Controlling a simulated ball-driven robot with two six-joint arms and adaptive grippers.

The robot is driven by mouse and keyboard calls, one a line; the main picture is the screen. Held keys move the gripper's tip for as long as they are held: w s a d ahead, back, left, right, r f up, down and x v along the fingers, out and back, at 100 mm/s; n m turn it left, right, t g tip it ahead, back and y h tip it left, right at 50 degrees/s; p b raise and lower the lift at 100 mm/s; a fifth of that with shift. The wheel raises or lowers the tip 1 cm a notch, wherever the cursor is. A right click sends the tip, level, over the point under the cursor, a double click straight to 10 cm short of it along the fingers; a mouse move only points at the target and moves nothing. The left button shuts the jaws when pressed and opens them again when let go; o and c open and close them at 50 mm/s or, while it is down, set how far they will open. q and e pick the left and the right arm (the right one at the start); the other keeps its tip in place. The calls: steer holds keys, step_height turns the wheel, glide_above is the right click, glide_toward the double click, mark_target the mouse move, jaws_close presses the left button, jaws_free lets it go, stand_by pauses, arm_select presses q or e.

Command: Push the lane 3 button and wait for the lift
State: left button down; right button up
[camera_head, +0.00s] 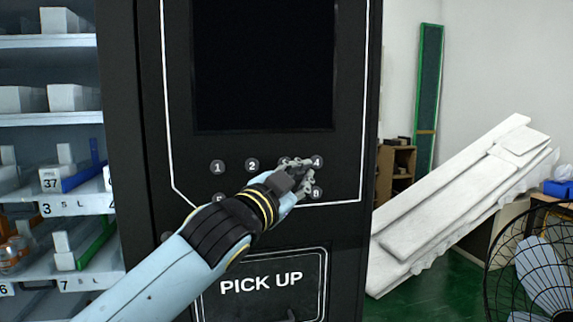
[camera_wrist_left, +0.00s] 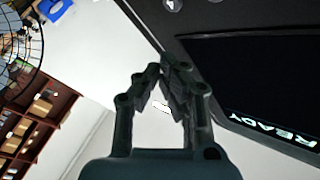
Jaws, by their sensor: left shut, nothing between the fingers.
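The black vending machine's panel carries round numbered buttons in two rows. Buttons 1 (camera_head: 217,167), 2 (camera_head: 252,165) and 4 (camera_head: 316,162) show in the head view. The lane 3 button is mostly hidden behind my left gripper's fingers. My left gripper (camera_head: 303,175) is shut and empty, in front of the panel between the 3, 4 and 8 buttons; I cannot tell whether it touches one. In the left wrist view its fingers (camera_wrist_left: 160,75) meet at the tips. A dark screen (camera_wrist_left: 270,85) there shows rotated lettering like READY. My right gripper is out of view.
A PICK UP hatch (camera_head: 262,285) lies below the buttons. Shelves with boxes and lane labels (camera_head: 55,120) stand at the left. White boards (camera_head: 460,205) lean at the right, near a black fan (camera_head: 530,265). Green floor shows between machine and fan.

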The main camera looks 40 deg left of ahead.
arm_select(q)
steer(key=w+a+b, duration=0.2)
steer(key=w+a, duration=0.3)
steer(key=a, duration=0.1)
steer(key=shift+w+a, duration=0.4)
stand_by(0.8)
steer(key=shift+a, duration=0.1)
stand_by(0.5)
steer(key=shift+w+a, duration=0.25)
